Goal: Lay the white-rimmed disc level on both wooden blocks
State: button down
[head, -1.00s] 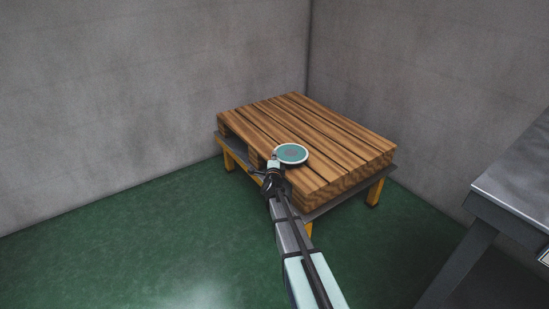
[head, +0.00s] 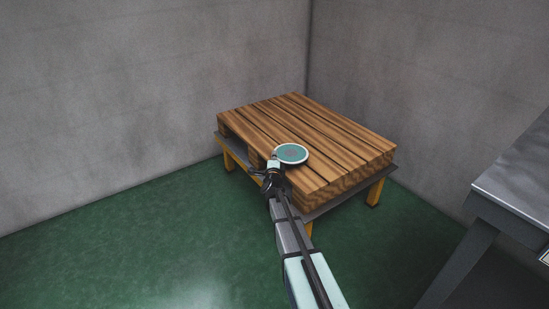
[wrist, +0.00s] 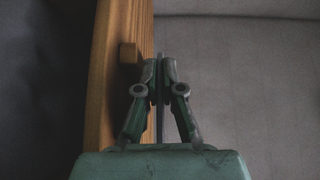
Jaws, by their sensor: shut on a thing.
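The other block cannot be made out.
The pallet (head: 330,140) rests on a low table with a grey top and yellow legs (head: 375,192), near the corner of grey walls. Its top is otherwise clear. A grey metal table (head: 515,185) stands at the right. The green floor is open at left.

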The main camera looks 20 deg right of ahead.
jog(key=shift+f+b, duration=0.9)
jog(key=shift+b, duration=0.5)
dwell(5.0)
jog(key=c, duration=1.2)
grip_release()
jog(key=shift+c, duration=0.2)
jog(key=shift+f, duration=0.15)
jog(key=v, duration=0.7)
